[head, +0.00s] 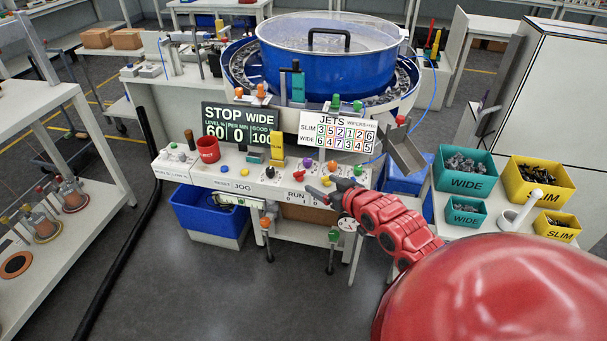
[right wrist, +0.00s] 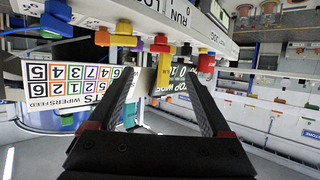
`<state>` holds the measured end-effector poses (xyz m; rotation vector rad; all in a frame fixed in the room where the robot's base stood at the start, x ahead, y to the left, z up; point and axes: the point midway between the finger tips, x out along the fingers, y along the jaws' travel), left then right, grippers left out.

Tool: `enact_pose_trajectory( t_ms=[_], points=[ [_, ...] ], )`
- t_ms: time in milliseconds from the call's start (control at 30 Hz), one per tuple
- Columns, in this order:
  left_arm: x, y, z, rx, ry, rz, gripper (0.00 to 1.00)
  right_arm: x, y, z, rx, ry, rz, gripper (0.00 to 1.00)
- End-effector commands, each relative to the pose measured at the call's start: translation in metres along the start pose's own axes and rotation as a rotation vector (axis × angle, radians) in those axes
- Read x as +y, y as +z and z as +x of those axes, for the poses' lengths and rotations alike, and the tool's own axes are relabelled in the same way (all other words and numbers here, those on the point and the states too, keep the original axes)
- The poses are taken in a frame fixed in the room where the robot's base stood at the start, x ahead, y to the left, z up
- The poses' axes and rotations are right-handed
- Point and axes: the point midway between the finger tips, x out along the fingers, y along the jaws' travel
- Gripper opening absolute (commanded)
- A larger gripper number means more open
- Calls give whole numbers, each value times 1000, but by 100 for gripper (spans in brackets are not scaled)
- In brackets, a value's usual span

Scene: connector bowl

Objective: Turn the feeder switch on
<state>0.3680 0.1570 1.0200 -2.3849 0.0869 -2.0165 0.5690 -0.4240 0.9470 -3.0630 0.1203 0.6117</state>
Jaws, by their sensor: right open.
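The control panel (head: 235,180) of the bowl feeder stands in the middle of the head view, with a RUN label (head: 296,201) near its right end. Several coloured knobs and levers sit on it; I cannot tell surely which is the feeder switch. My right gripper (head: 316,191) is open at the panel's right front, close to the RUN label. In the right wrist view, which is upside down, its two fingers (right wrist: 163,78) are apart. A yellow lever (right wrist: 164,62) shows beyond and between them; contact cannot be told. My left gripper is not in view.
The blue feeder bowl (head: 325,70) stands behind the panel. A STOP WIDE display (head: 240,122) and a JETS board (head: 338,130) rise above it. Teal bins (head: 465,184) and yellow bins (head: 540,185) are on the right. A metal chute (head: 405,150) stands near my right arm.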

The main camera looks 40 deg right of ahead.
Motion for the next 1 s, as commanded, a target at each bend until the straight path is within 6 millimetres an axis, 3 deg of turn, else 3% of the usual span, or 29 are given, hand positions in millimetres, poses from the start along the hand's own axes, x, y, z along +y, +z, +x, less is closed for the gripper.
enact_pose_trajectory(
  t_ms=[500, 733, 1000],
  points=[
    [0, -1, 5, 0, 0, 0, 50, -2, -2, 87, 1, -2, 0, 82],
    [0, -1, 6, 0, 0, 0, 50, -1, 0, 108, 1, -1, 1, 82],
    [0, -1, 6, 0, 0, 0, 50, 0, 0, 112, -1, 0, 1, 82]
  ],
)
